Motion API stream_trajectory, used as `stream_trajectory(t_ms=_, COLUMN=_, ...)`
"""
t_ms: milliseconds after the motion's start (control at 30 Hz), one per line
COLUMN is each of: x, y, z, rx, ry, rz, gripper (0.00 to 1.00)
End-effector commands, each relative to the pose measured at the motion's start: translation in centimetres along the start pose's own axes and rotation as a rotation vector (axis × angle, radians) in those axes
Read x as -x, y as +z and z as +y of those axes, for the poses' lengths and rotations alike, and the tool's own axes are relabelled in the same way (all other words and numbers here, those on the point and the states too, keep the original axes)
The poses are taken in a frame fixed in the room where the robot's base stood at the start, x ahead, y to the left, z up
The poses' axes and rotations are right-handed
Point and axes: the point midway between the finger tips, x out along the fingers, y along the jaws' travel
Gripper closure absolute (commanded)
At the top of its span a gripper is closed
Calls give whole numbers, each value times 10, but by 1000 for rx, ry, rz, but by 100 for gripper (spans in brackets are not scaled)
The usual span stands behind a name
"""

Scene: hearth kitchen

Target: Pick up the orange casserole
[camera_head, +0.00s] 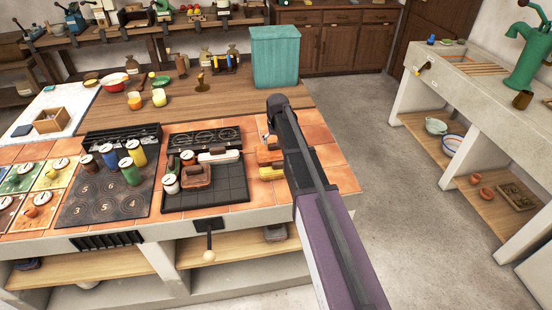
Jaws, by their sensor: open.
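A brownish-orange lidded piece that may be the orange casserole (197,178) sits on the black gridded hob section, among small jars. A second orange piece (268,156) lies to its right on the terracotta tiles, close beside my arm in the picture. I cannot tell for sure which of them is the casserole. My arm rises from the bottom of the picture across the counter's right end. No gripper fingers can be made out, and nothing is seen held.
Several coloured jars (129,170) stand on the numbered plate to the left. A teal bin (275,57) stands on the wooden counter behind. A white counter with a green pump (530,58) is at right. Floor (385,140) between the counters is clear.

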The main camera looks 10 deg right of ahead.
Motion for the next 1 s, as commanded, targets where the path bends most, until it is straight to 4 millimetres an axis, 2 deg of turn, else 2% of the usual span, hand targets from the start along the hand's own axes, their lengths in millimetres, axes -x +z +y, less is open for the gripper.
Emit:
stream_trajectory(t_ms=100, x=-14, y=0, z=0, rx=0, ry=0, rz=0, gripper=0)
stream_trajectory(t_ms=300, x=-23, y=0, z=0, rx=0, ry=0, rz=0, gripper=0)
stream_trajectory(t_ms=967, x=-24, y=0, z=0, rx=0, ry=0, rz=0, gripper=0)
stream_trajectory(t_ms=1000, x=-24, y=0, z=0, rx=0, ry=0, rz=0, gripper=3)
